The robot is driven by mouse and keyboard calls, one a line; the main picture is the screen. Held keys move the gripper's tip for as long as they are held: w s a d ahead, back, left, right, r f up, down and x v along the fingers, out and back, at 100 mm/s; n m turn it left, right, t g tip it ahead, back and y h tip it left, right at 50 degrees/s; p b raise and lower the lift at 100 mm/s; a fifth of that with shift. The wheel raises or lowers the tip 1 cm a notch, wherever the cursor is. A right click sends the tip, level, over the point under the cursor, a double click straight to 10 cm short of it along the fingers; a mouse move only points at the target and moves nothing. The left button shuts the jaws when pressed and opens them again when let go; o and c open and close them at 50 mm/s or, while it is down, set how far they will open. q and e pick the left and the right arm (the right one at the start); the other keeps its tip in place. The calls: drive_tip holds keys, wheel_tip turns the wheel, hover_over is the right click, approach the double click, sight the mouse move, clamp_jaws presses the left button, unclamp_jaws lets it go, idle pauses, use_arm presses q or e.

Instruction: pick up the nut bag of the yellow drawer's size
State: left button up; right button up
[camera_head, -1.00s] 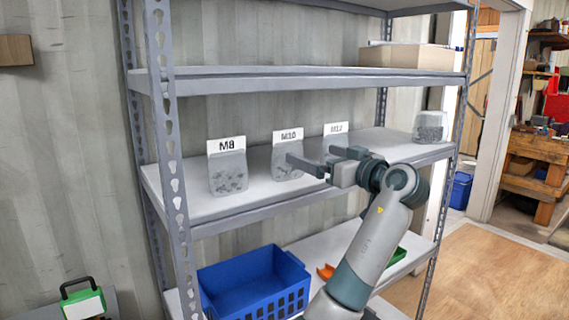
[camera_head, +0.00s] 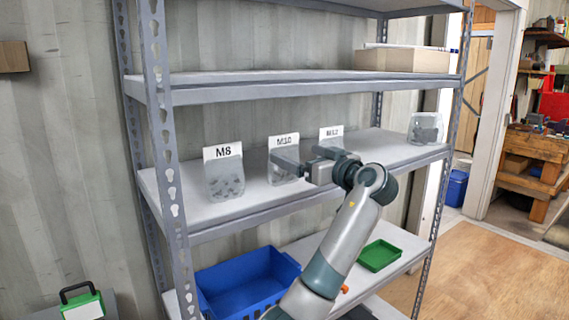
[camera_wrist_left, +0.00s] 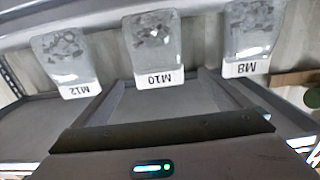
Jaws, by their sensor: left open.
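Three clear nut bags with white labels stand on the middle shelf: M8 (camera_head: 225,179), M10 (camera_head: 284,174) and M12 (camera_head: 331,132). The left wrist view shows their labels upside down: M12 (camera_wrist_left: 68,60) at left, M10 (camera_wrist_left: 153,48) in the middle, M8 (camera_wrist_left: 247,38) at right. My left gripper (camera_head: 298,161) is open and empty in front of the M10 bag, and partly hides it and the M12 bag. In the wrist view the M10 bag lies beyond and between the fingertips (camera_wrist_left: 158,84). No yellow drawer and no right gripper are in view.
Another clear bag (camera_head: 426,128), its label unseen, stands at the shelf's right end. The shelf board above (camera_head: 300,90) carries a cardboard box (camera_head: 405,60). A blue crate (camera_head: 245,285) and a green tray (camera_head: 380,256) sit on the lower shelf. The left upright (camera_head: 165,150) stands near the M8 bag.

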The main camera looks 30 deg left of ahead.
sight(284, 146)
use_arm(q)
drive_tip(key=p+x, duration=0.2)
drive_tip(key=x, duration=0.4)
drive_tip(key=shift+r, duration=0.1)
drive_tip(key=shift+w+a, duration=0.15)
drive_tip(key=shift+a, duration=0.2)
drive_tip(key=shift+p, duration=0.3)
drive_tip(key=shift+w+a+r+p, duration=0.1)
drive_tip(key=shift+w+a+p, duration=0.15)
drive_tip(key=shift+a+p, duration=0.25)
drive_tip(key=shift+w+a+r+p, duration=0.15)
drive_tip(key=shift+w+a+p, duration=0.15)
drive_tip(key=shift+a+p, duration=0.25)
drive_tip(key=shift+p+x, duration=0.7)
drive_tip(key=shift+x, duration=0.1)
drive_tip(key=shift+w+a+f, duration=0.25)
drive_tip(key=shift+a, duration=0.3)
drive_tip(key=shift+c, duration=0.4)
drive_tip(key=c, duration=1.5)
